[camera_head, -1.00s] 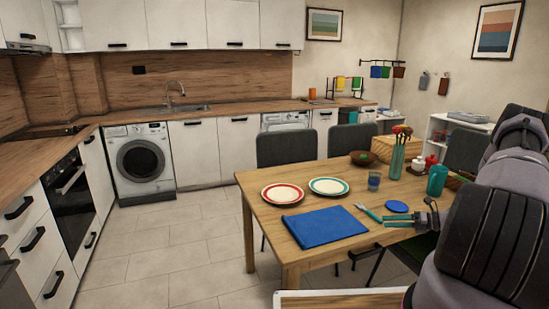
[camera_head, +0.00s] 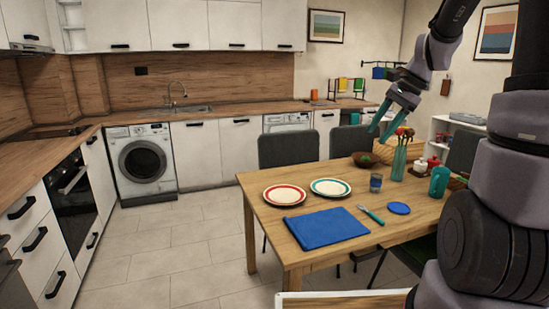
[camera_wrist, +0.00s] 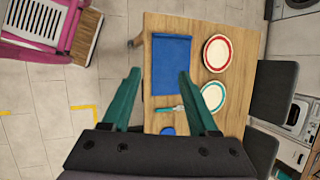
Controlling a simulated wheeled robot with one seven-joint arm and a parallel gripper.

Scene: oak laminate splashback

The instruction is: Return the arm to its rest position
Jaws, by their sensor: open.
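My gripper (camera_head: 380,127) is raised above the far right part of the wooden table (camera_head: 277,224) in the head view. Its two teal fingers are apart with nothing between them. In the wrist view my gripper (camera_wrist: 157,82) points down from well above the table (camera_wrist: 212,17). My arm rises on the right side of the head view and bends over toward the table.
On the table are a folded blue cloth (camera_head: 326,228), a red-rimmed plate (camera_head: 284,195), a teal-rimmed plate (camera_head: 330,187), a fork (camera_head: 371,215), a blue coaster (camera_head: 399,208), a glass (camera_head: 376,182), a teal mug (camera_head: 439,181) and a vase (camera_head: 398,163). Chairs (camera_head: 288,151) surround it.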

